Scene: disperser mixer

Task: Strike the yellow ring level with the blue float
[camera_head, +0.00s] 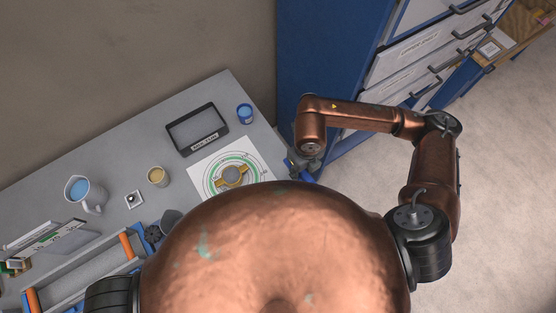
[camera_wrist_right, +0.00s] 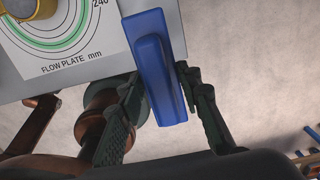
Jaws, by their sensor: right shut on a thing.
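The yellow ring (camera_head: 245,178) sits on the white flow plate sheet (camera_head: 207,163), inside its green printed circles. A greyish round surface shows within the ring. Part of the ring also shows at the top left of the right wrist view (camera_wrist_right: 38,10). My right gripper (camera_head: 300,167) is at the table's right edge, to the right of the ring and apart from it. It is shut on the blue float (camera_wrist_right: 158,65), whose long blue body lies between the fingers in the right wrist view. My left gripper does not show clearly in either view.
A dark-framed tray (camera_head: 169,136), a blue cup (camera_head: 245,113), a tan cup (camera_head: 158,176) and a jug with blue contents (camera_head: 83,190) stand on the grey table (camera_head: 120,130). A blue drawer cabinet (camera_head: 320,50) stands beyond its right end. Orange-handled equipment (camera_head: 127,245) is at lower left.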

